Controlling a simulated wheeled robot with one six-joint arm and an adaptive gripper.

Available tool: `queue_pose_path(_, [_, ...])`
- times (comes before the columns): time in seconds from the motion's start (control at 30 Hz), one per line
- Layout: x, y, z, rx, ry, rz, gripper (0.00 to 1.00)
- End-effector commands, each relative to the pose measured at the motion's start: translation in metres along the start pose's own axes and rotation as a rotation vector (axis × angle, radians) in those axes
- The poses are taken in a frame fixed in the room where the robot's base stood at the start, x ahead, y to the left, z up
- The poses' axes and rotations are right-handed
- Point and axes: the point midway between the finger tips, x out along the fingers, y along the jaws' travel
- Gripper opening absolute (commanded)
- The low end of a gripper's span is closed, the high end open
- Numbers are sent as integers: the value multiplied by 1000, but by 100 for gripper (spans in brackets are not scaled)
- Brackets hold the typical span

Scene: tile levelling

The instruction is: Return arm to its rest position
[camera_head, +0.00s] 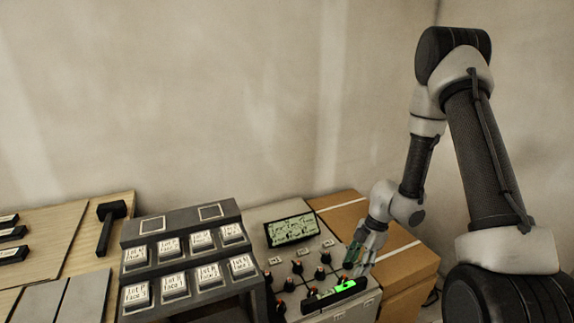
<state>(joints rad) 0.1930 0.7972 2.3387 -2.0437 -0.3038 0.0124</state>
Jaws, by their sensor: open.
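My gripper (362,258) is open, at the right side of the grey control box. It points down close above the box's top, near a black bar with a lit green part (343,284). I see nothing held between its fingers, and I cannot tell whether it touches the box. My arm (475,140) rises from the lower right, bends at the top, and comes down to the gripper.
The control box (262,254) carries a small display (291,230) and several dark knobs. A stepped grey rack (183,225) with labelled tiles stands left of it. A hammer (108,222) lies on a wooden board. A cardboard box (408,268) stands behind and right. The space above is clear.

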Motion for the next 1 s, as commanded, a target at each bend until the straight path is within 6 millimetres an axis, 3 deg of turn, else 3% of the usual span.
queue_pose_path(0.1, [-5,-1,49,185,-159,32,44])
queue_pose_path(0.17, [-20,-5,78,311,-259,56,44])
queue_pose_path(0.3, [-92,-22,128,617,-482,136,44])
queue_pose_path(0.43, [-177,-58,142,931,-634,213,44])
queue_pose_path(0.5, [-220,-85,134,1106,-677,246,44])
queue_pose_path(0.6, [-268,-125,106,1339,-679,279,44])
queue_pose_path(0.7, [-299,-161,68,1537,-621,298,44])
queue_pose_path(0.83, [-324,-196,13,1724,-474,315,44])
queue_pose_path(1.0, [-345,-220,-53,1836,-218,369,44])
